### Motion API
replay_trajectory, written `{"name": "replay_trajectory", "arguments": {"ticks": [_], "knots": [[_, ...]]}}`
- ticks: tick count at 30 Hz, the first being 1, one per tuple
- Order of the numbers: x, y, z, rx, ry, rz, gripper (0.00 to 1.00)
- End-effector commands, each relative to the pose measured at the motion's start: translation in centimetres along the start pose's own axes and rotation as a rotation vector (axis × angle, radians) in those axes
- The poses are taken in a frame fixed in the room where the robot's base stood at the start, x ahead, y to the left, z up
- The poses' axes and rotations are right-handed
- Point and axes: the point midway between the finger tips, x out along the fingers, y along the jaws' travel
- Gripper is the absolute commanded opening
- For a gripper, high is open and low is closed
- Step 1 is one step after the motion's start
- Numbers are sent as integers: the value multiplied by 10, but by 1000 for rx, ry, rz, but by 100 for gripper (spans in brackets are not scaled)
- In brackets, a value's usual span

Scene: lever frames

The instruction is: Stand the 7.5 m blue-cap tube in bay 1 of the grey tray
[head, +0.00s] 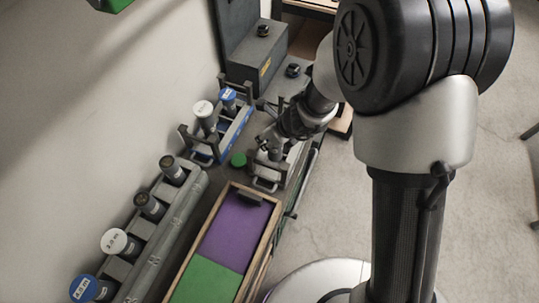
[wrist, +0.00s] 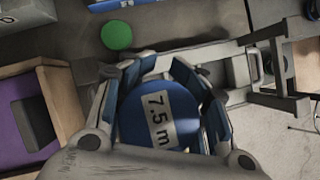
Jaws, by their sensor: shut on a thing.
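The blue-cap tube (wrist: 158,118), its label reading 7.5 m, is between the fingers of my gripper (wrist: 165,100) in the wrist view, cap facing the camera. My gripper (head: 277,140) is shut on it. In the head view the gripper is over the grey tray (head: 266,184), at the right of the blue tray. The grey tray's frame and handle also show behind the gripper in the wrist view (wrist: 205,52). The tube's lower end is hidden, so I cannot tell whether it is inside a bay or above one.
The blue tray (head: 238,128) holds a white-cap and a blue-cap tube. A grey rack (head: 160,225) with several capped tubes runs along the wall. A green disc (head: 238,160) lies between the trays. A wooden-edged box (head: 229,222) with purple and green panels is in front.

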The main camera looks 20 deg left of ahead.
Motion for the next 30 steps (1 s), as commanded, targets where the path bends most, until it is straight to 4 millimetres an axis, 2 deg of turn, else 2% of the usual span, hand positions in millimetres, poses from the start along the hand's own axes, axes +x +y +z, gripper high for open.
{"name": "replay_trajectory", "arguments": {"ticks": [1, 7, 15, 29, 30], "knots": [[10, 0, -5, 0, -1, 0, 0], [20, 0, -10, -1, -2, 0, 0], [52, 0, -28, 0, -2, 0, 0], [57, 0, -30, -1, -3, 0, 0], [56, 1, -30, -1, -1, 0, 37]]}}
